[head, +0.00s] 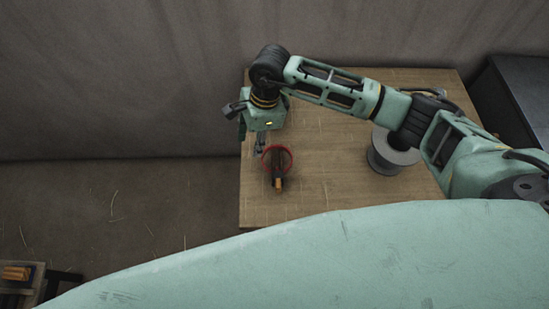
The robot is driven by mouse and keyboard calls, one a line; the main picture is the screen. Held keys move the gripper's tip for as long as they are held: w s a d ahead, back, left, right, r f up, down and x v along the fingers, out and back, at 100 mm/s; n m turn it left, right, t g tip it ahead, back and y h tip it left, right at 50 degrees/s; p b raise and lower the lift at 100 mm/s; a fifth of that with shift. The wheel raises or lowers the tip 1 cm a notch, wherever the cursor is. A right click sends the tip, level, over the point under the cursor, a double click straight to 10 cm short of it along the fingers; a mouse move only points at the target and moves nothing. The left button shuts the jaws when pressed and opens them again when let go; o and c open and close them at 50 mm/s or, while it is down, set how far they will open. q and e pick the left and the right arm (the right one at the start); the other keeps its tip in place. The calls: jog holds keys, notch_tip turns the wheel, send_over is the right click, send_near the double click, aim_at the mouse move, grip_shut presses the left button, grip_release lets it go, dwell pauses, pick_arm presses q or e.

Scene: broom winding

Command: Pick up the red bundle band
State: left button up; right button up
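The red bundle band (289,152) is a thin ring near the left side of the wooden table (325,190). A dark object with an orange-brown end (278,184) shows within and below the ring. I cannot tell whether the band is around it or only overlaps it in view. My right gripper (259,150) points down at the band's upper left edge. Its fingers look close together, but their gap and any contact with the band are too small to make out. My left gripper is out of view.
A grey spool (385,165) stands on the table to the right, partly behind my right arm. A dark cabinet (520,100) is at the far right. A small stand with orange-brown pieces (16,272) is at lower left. The table's front middle is clear.

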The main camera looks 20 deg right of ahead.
jog(key=h, duration=0.2)
send_over(273, 151)
notch_tip(273, 151, down, 7)
jog(key=p, duration=0.3)
jog(key=shift+r, duration=0.2)
jog(key=shift+f, duration=0.4)
grip_shut()
